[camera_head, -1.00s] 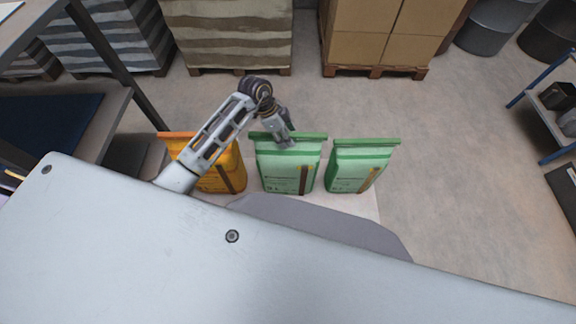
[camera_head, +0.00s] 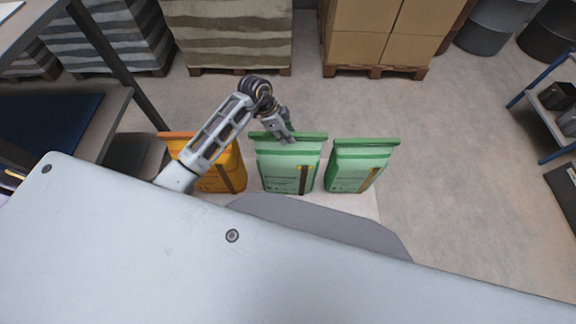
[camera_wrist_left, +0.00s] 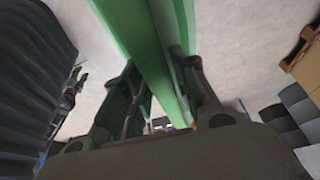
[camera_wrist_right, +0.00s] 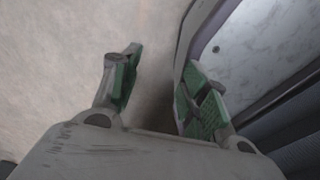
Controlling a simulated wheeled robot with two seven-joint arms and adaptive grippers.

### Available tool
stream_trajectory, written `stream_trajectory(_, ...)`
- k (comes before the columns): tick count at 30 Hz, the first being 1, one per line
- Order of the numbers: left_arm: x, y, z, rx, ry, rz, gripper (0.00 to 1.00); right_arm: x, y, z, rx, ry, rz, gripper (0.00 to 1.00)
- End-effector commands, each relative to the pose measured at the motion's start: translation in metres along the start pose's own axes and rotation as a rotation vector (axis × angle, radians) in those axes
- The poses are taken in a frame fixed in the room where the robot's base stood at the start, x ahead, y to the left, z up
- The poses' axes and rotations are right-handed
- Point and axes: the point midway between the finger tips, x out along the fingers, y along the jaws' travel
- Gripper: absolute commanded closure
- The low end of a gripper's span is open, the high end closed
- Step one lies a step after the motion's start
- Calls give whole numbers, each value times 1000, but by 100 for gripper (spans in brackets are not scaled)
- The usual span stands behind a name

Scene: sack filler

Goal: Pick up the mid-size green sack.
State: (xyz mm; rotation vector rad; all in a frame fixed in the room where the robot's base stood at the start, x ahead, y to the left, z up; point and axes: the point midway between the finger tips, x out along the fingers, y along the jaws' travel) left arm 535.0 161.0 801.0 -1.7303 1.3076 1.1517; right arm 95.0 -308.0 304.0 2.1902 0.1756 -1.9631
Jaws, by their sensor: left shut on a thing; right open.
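Two green sacks stand upright side by side: the middle green sack (camera_head: 287,172) and the right green sack (camera_head: 357,168). Which one is the mid-size one is hard to tell from above. My left gripper (camera_head: 287,138) comes down on the top edge of the middle green sack and is shut on it. In the left wrist view, that green top edge (camera_wrist_left: 150,45) runs between the two fingers. My right gripper (camera_wrist_right: 158,78) is open and empty in the right wrist view; it does not show in the head view.
An orange sack (camera_head: 225,172) stands just left of the middle sack, partly behind my left arm. Pallets with stacked sacks (camera_head: 228,35) and cartons (camera_head: 385,35) stand behind. A blue shelf (camera_head: 558,105) is at right. The floor between is clear.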

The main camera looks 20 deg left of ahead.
Motion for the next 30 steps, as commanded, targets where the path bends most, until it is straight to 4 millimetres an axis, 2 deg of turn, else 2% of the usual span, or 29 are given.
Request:
stream_trajectory(7, 2, 1, 1, -1, -1, 3, 100, 1, 1, -11, 1, 12, 1, 55)
stream_trajectory(19, 0, 2, 0, -1, -3, 6, 100, 7, -2, 3, 0, -2, -2, 55)
stream_trajectory(30, -50, -1, -21, 2, 1, -1, 100, 4, -3, 9, 0, -9, -3, 55)
